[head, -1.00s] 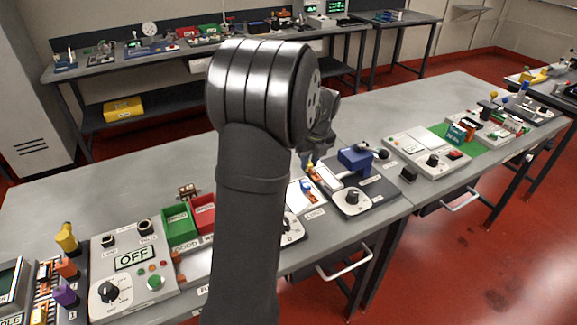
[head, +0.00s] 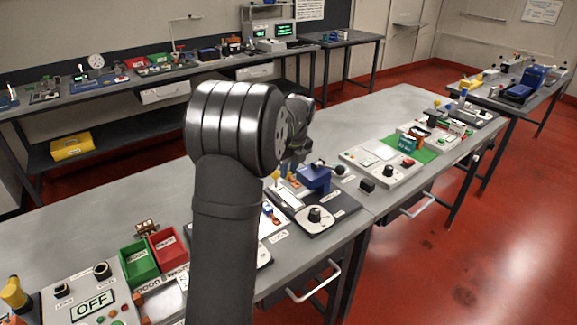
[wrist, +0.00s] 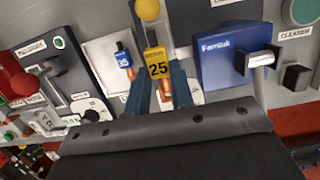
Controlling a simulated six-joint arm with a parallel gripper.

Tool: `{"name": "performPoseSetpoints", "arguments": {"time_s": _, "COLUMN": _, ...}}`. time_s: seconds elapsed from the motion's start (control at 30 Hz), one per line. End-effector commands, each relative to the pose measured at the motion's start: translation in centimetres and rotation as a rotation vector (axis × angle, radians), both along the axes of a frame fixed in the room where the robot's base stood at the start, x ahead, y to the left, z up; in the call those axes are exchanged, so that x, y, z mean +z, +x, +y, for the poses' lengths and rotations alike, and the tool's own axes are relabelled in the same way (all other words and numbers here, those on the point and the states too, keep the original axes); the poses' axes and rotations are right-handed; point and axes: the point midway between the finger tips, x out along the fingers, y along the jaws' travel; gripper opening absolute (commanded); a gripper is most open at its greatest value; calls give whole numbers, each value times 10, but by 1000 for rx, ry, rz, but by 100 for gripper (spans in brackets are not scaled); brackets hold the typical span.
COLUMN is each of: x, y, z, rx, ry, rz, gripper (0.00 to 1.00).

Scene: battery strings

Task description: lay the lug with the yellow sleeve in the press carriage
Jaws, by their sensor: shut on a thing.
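The lug with the yellow sleeve (wrist: 157,62), marked 25, is between the two fingers of my gripper (wrist: 160,88). The gripper is shut on it, and its copper end points toward the gripper's palm. In the head view my gripper (head: 291,167) is beside the blue press (head: 314,179), partly hidden by my arm. The press body also shows in the wrist view (wrist: 226,62), right of the lug. A pale strip (head: 284,196) in front of the press may be its carriage; the lug appears above or near it, and contact cannot be told.
A blue-sleeved lug (wrist: 124,58) lies on a white card to the left. A yellow ball knob (wrist: 148,9) stands close beyond the held lug. A black dial (head: 314,214) is on the press base. Green (head: 139,262) and red (head: 169,249) bins stand to the left.

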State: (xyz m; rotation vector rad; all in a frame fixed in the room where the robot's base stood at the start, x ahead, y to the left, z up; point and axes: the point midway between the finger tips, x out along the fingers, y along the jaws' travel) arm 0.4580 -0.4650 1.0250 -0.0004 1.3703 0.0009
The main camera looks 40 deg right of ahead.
Motion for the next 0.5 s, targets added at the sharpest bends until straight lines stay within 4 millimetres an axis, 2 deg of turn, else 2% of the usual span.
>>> {"name": "performPoseSetpoints", "arguments": {"time_s": 0.5, "x": -53, "y": 0, "z": 1, "rx": -1, "ry": 2, "rz": 2, "gripper": 0}}
